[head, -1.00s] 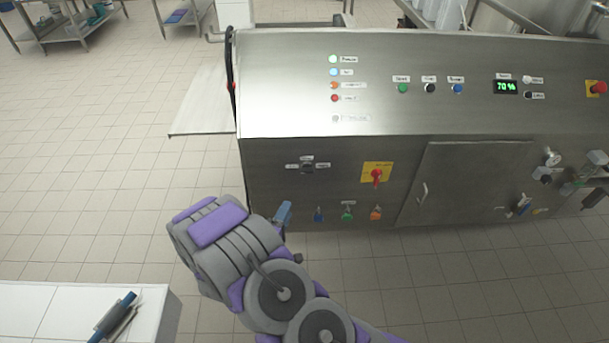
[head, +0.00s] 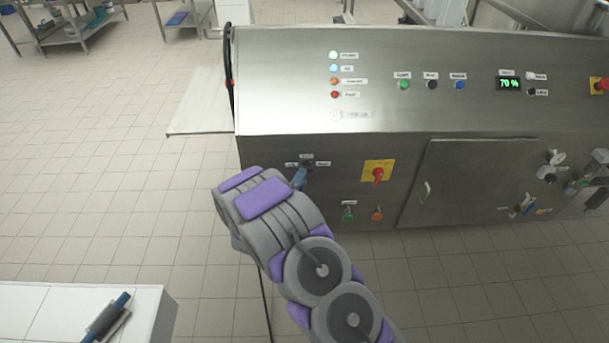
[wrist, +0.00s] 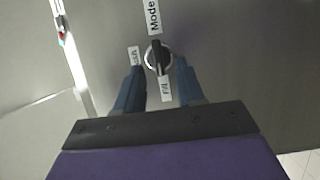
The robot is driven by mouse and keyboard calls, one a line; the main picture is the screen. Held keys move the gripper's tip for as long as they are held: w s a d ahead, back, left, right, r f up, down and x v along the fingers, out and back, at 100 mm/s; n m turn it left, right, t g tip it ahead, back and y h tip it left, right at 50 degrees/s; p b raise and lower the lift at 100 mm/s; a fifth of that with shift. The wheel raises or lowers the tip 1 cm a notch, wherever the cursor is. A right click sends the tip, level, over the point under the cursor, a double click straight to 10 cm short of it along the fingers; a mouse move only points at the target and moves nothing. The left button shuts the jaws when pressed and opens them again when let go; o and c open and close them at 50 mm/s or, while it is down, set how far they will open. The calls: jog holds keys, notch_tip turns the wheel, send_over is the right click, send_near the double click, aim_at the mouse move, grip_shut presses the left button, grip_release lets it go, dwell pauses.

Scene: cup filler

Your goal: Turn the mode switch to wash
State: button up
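The mode switch (wrist: 158,57) is a dark round knob with a raised bar, seen in the wrist view beside a "Mode" label (wrist: 154,16). A "Fill" label (wrist: 165,90) sits below it, and a small label that seems to read "Wash" (wrist: 135,56) is at its left. The bar looks about vertical there, in line with the Fill label; its pointing end is unclear. My gripper (wrist: 158,68) is open, with blue fingers on either side of the knob, apparently not closed on it. In the head view my gripper (head: 301,175) is at the panel and partly covers the switch (head: 306,163).
A red rotary switch on a yellow plate (head: 378,173) is right of my gripper. Green (head: 348,214) and orange (head: 376,213) valve handles sit below. A cabinet door (head: 465,185) is farther right. A white counter (head: 135,310) stands at lower left. Open tiled floor lies left.

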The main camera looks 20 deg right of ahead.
jog(key=shift+b+x, duration=0.35)
jog(key=shift+x, duration=1.6)
grip_shut()
